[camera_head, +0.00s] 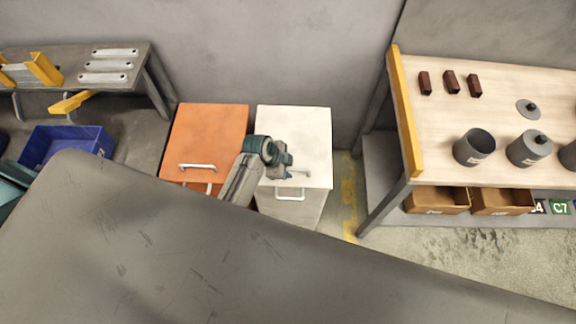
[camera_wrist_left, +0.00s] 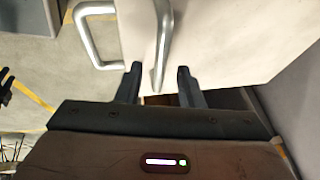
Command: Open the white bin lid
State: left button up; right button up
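The white bin (camera_head: 318,125) stands against the back wall, its lid shut. A grey bar handle is on the lid (camera_head: 298,172), partly behind my left gripper; a second handle (camera_head: 290,195) is on the bin's front. My left gripper (camera_head: 284,165) is over the lid at the handle. In the left wrist view, the left gripper's (camera_wrist_left: 158,76) two fingers are apart, with the end of the lid handle (camera_wrist_left: 163,40) between them. I cannot tell whether either finger touches it. The front handle (camera_wrist_left: 84,35) shows to the left there. My right gripper is not seen.
An orange bin (camera_head: 210,130) stands close at the white bin's left. A workbench (camera_head: 404,120) with cans is at the right, beyond a strip of floor. A blue crate (camera_head: 66,143) is at the left. A large dark grey surface (camera_head: 180,250) fills the foreground.

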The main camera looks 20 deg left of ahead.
pick_arm(q)
jog(key=shift+w+d+f, duration=0.1)
jog(key=shift+f, duration=0.2)
jog(key=shift+c, duration=0.4)
grip_shut()
